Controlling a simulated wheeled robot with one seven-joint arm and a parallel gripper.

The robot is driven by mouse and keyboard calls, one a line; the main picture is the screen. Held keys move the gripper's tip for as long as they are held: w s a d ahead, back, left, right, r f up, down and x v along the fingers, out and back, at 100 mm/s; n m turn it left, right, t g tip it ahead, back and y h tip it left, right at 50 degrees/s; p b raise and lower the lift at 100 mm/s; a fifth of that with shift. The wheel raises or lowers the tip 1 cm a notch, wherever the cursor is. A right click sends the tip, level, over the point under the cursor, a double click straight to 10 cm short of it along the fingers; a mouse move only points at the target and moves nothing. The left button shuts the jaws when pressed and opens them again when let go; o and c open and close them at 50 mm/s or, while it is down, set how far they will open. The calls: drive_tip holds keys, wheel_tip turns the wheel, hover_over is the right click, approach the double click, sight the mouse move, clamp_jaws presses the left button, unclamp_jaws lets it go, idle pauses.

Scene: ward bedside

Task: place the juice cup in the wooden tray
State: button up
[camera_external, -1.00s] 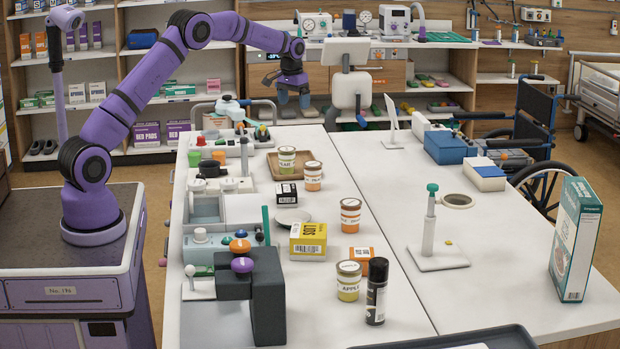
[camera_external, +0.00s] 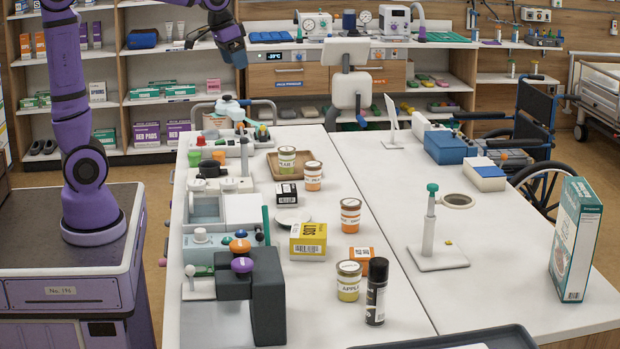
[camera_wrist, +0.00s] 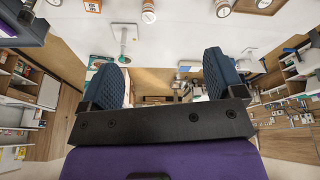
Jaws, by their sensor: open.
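Another orange-lidded cup (camera_external: 350,217) stands mid-counter, and a cup marked APPLE (camera_external: 348,285) stands nearer the front. I cannot tell which cup is the juice cup. My gripper (camera_external: 238,58) is open and empty, raised high beyond the counter's far left. In the wrist view, the open fingers (camera_wrist: 160,70) have nothing between them; cups (camera_wrist: 148,12) show at the top edge.
A dark spray can (camera_external: 376,295), a yellow box (camera_external: 308,240) and an orange-white box (camera_external: 361,258) stand near the cups. A dark block fixture (camera_external: 268,300) stands at the counter's front left.

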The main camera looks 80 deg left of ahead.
drive_tip(key=s+d+f+m, duration=0.1)
drive_tip(key=s+d+f, duration=0.1)
drive_tip(key=s, duration=0.5)
drive_tip(key=s+d+f+m+t, duration=0.1)
drive_tip(key=s+d+f, duration=0.1)
drive_tip(key=s+d, duration=0.3)
drive_tip(key=s+d+f+m, duration=0.1)
drive_tip(key=s+d, duration=0.3)
drive_tip(key=s, duration=0.5)
drive_tip(key=shift+s+f+t+h, duration=0.2)
drive_tip(key=shift+f+t+h, duration=0.1)
drive_tip(key=shift+f, duration=0.3)
